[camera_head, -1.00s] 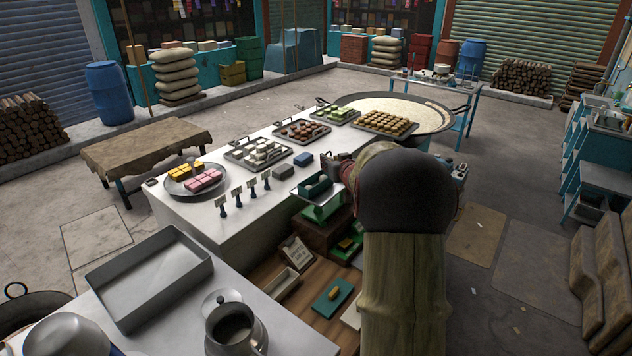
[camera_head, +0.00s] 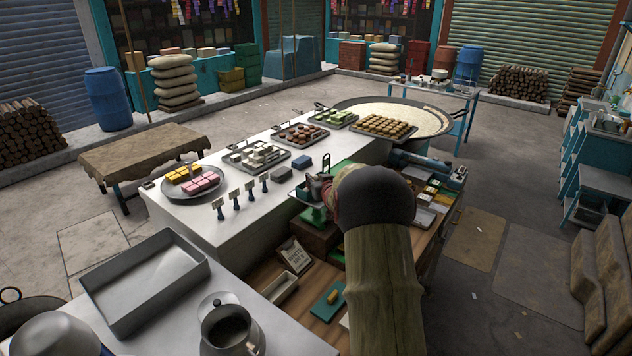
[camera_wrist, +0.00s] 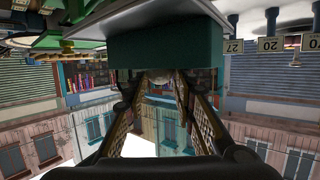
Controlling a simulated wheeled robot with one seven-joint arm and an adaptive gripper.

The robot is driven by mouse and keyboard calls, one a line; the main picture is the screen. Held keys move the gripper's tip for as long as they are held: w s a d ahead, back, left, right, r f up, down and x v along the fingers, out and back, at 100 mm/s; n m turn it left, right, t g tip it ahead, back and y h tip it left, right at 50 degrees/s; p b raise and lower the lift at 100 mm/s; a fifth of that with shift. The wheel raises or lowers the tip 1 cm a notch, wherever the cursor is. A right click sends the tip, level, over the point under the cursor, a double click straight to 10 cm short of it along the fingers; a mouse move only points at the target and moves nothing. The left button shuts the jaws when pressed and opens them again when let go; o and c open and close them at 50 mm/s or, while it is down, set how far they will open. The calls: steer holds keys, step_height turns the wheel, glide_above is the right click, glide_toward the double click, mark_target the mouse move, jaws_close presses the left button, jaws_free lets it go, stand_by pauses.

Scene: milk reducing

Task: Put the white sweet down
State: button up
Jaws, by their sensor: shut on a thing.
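My gripper (camera_head: 320,186) is at the scale (camera_head: 314,214) beside the white counter; its fingers also show in the wrist view (camera_wrist: 164,82). The fingers are closed on a small pale piece (camera_wrist: 163,76), which looks like the white sweet but is mostly hidden. A dark teal block (camera_wrist: 165,46) is right at the fingertips in the wrist view, which is upside down. I cannot tell whether the sweet touches it. The scale's pan (camera_head: 299,196) is partly covered by my gripper. A tray of white sweets (camera_head: 230,158) stands on the counter.
A round plate of yellow and pink sweets (camera_head: 166,192), price tags (camera_head: 236,198) and more sweet trays (camera_head: 300,135) occupy the counter. Dark blocks (camera_head: 281,174) lie near the scale. Bare counter (camera_head: 215,235) shows in front of the tags. A wide milk pan (camera_head: 425,118) is behind.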

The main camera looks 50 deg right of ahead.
steer(key=shift+f+b, duration=0.45)
steer(key=shift+f, duration=0.2)
steer(key=o, duration=0.8)
steer(key=shift+o, duration=0.7)
